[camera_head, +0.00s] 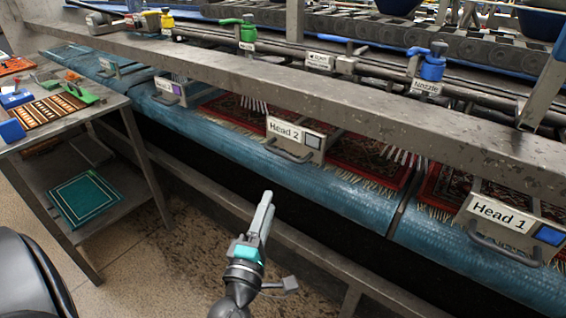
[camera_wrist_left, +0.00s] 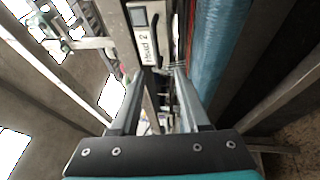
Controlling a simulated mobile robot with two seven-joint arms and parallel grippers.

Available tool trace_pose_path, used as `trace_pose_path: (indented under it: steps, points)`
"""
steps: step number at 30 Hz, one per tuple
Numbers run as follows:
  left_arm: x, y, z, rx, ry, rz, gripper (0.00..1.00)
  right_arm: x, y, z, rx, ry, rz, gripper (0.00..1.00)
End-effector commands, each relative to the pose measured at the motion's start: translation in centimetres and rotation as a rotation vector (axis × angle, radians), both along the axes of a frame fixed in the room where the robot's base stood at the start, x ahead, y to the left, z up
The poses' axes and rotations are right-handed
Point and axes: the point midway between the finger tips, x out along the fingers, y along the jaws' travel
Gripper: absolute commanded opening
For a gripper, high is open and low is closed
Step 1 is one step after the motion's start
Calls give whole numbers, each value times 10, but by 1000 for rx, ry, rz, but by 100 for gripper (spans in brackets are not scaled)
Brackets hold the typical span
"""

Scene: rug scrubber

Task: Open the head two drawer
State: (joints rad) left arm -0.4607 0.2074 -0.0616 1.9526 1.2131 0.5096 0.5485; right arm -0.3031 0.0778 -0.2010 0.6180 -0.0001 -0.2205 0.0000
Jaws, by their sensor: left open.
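The Head 2 drawer front (camera_head: 312,145) is a small beige panel with a white "Head 2" label and a grey square at its right. Its dark bar handle (camera_head: 288,154) runs along the lower edge, and the front sits flush in the row. My left gripper (camera_head: 266,203) is below and in front of it, fingers pointing up toward it, apart from the handle. In the left wrist view the "Head 2" panel (camera_wrist_left: 144,38) stands sideways beyond the tips of the open, empty left gripper (camera_wrist_left: 158,88). My right gripper is not in view.
The Head 1 drawer (camera_head: 500,222) is to the right. A long grey beam (camera_head: 330,95) runs above the drawers, and a lower rail (camera_head: 215,200) runs below. A metal side table (camera_head: 60,130) with tools stands at left. A blue roller (camera_head: 345,205) passes beneath the fronts.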

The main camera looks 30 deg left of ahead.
Motion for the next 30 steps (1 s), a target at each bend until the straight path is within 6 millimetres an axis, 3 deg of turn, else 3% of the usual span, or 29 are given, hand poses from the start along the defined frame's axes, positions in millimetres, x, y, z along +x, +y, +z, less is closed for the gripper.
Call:
trace_pose_path:
  steps: [8,30]
  points:
    - [20,9,12,-24,-26,8,46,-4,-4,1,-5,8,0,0]
    - [128,45,30,-20,-22,7,46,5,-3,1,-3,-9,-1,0]
